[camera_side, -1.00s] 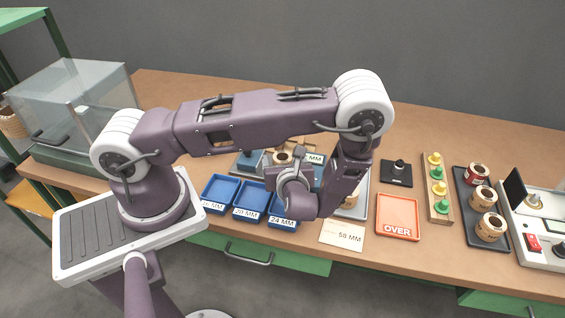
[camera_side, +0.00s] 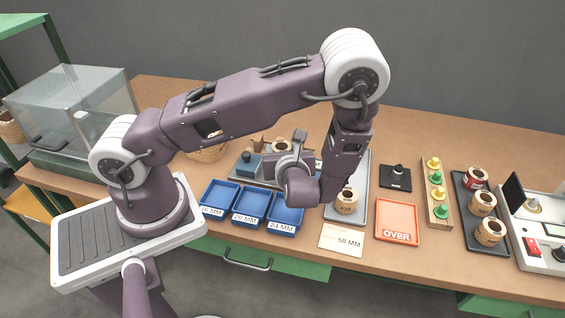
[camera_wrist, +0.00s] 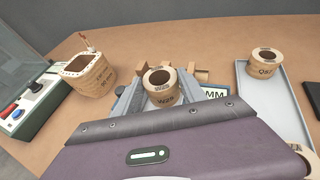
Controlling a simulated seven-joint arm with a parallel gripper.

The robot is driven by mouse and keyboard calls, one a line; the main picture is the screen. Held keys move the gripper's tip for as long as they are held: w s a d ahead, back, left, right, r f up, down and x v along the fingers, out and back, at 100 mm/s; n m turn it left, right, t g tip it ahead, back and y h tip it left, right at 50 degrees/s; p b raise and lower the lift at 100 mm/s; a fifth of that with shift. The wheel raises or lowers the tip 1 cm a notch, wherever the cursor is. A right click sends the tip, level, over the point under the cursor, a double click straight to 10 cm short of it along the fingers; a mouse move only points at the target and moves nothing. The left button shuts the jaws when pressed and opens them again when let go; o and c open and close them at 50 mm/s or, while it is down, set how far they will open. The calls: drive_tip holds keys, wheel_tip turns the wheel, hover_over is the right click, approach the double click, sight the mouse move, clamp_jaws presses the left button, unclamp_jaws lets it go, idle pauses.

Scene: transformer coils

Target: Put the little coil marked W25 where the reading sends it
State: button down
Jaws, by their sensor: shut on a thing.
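The small tan coil (camera_wrist: 161,88) sits between the grey fingers of my gripper (camera_wrist: 160,98) in the wrist view. Its mark starts with W; the rest is hard to read. My gripper (camera_side: 294,160) is shut on this coil, which shows just behind it in the side view (camera_side: 282,147). They are over the grey-and-blue measuring fixture (camera_side: 249,165), and my gripper hides much of it. The reading is mostly hidden; only "MM" shows on a card (camera_wrist: 215,92). Blue trays marked 16 MM (camera_side: 219,195), 20 MM (camera_side: 250,205) and 24 MM (camera_side: 285,213) stand in front.
An orange OVER tray (camera_side: 397,222) and a 58 MM card (camera_side: 342,239) lie to the right. A dark tray (camera_side: 480,212) with coils, a peg rack (camera_side: 436,195) and a bench instrument (camera_side: 535,228) are farther right.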

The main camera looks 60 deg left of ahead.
wheel_tip(320, 180, up, 4)
drive_tip(key=shift+f, duration=0.25)
drive_tip(key=w+d+m+t+h, duration=0.4)
drive_tip(key=w+m, duration=0.1)
drive_tip(key=w, duration=0.2)
drive_tip(key=w+d+m+t+h, duration=0.4)
drive_tip(key=w+m, duration=0.1)
drive_tip(key=w, duration=0.2)
drive_tip(key=f, duration=0.6)
drive_tip(key=d+f, duration=0.1)
drive_tip(key=f, duration=0.2)
drive_tip(key=shift+w, duration=0.4)
drive_tip(key=shift+f, duration=0.25)
